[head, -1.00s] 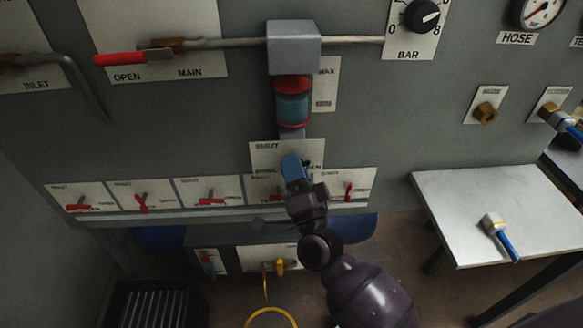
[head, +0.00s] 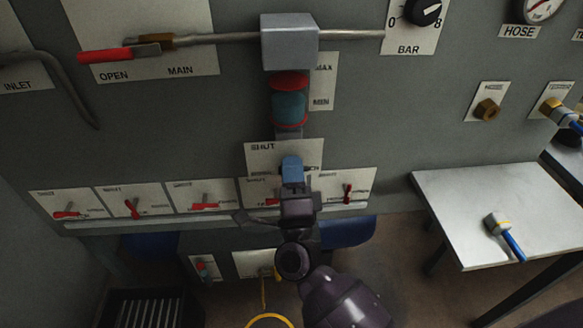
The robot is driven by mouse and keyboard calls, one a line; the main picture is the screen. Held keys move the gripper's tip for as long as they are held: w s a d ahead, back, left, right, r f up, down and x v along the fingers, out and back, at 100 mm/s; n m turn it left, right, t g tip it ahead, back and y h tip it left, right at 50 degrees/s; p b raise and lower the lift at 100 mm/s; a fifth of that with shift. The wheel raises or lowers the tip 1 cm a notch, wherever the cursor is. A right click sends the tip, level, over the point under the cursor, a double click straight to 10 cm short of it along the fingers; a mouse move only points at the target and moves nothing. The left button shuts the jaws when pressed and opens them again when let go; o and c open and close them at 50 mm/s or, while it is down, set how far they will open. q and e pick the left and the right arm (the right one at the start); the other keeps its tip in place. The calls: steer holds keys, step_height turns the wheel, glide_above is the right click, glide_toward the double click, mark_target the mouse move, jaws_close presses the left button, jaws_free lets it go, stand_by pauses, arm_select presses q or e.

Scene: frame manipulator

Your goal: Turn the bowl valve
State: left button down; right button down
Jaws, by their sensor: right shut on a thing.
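The bowl valve's blue handle (head: 291,168) is on a white plate (head: 258,155) marked SHUT, below the blue-green bowl (head: 289,106) with red bands. The handle points about straight up and down in the head view. My right gripper (head: 293,188) reaches up from below and is shut on the lower part of the handle, hiding that end and part of the plate. My left gripper is not in view.
Several small red-handled valves, such as this one (head: 133,208), line the panel at both sides of my right gripper. The red main lever (head: 105,56) is at upper left.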

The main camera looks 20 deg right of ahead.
steer(key=c, duration=1.4)
jaws_free()
steer(key=shift+b+v, duration=0.35)
steer(key=shift+v, duration=5.1)
